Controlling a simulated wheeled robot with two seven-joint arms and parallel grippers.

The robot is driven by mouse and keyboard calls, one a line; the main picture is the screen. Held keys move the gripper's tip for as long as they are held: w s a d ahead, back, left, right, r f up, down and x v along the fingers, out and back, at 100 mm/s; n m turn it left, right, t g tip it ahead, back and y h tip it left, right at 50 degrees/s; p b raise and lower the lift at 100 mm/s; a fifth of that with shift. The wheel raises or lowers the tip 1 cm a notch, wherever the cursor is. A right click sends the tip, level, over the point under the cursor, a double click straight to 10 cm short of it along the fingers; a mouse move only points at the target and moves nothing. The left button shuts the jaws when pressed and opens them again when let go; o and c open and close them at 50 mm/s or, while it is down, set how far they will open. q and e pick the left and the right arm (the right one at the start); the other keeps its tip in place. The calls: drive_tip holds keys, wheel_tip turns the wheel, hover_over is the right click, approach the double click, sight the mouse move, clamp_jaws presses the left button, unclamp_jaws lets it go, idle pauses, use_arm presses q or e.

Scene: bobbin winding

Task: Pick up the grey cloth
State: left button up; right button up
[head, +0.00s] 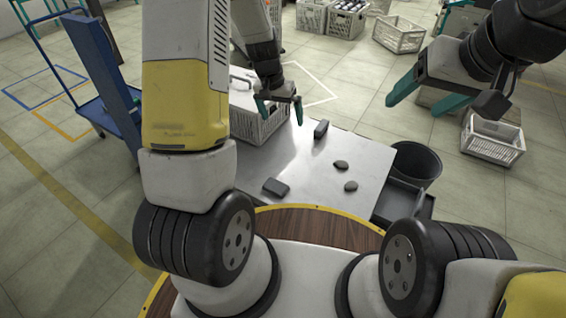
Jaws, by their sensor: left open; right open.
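I cannot make out a grey cloth for certain in the head view. My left gripper (281,112) is open, with teal fingers pointing down at the right side of a light grey crate (262,126) at the table's far left. Nothing shows between its fingers. My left arm hides part of the crate and the table's left side. My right gripper (425,96) is open and empty, to the right of the table and apart from it.
The pale table (315,185) holds a dark upright block (321,128), a dark flat block (276,187) and two dark rounded pieces (341,165) (350,186). A black bin (416,163) stands at its right. A blue cart (104,75) is at left; crates (492,140) stand on the floor.

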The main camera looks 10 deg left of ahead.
use_arm(q)
drive_tip(key=g, duration=0.1)
hover_over(276, 186)
drive_tip(key=w+d, duration=0.1)
drive_tip(key=w, duration=0.2)
wheel_tip(276, 186, down, 12)
drive_tip(key=r, duration=0.1)
drive_tip(key=shift+m+g+y, duration=0.5)
drive_tip(key=shift+m+y, duration=0.3)
drive_tip(key=s+f, duration=0.1)
drive_tip(key=f, duration=0.6)
drive_tip(key=s+f, duration=0.1)
drive_tip(key=f, duration=0.7)
drive_tip(key=a+f, duration=0.1)
drive_tip(key=f, duration=0.6)
drive_tip(key=shift+s+f, duration=0.3)
drive_tip(key=shift+s, duration=0.1)
drive_tip(key=shift+c, duration=0.4)
drive_tip(key=c, duration=1)
drive_tip(key=shift+r, duration=0.1)
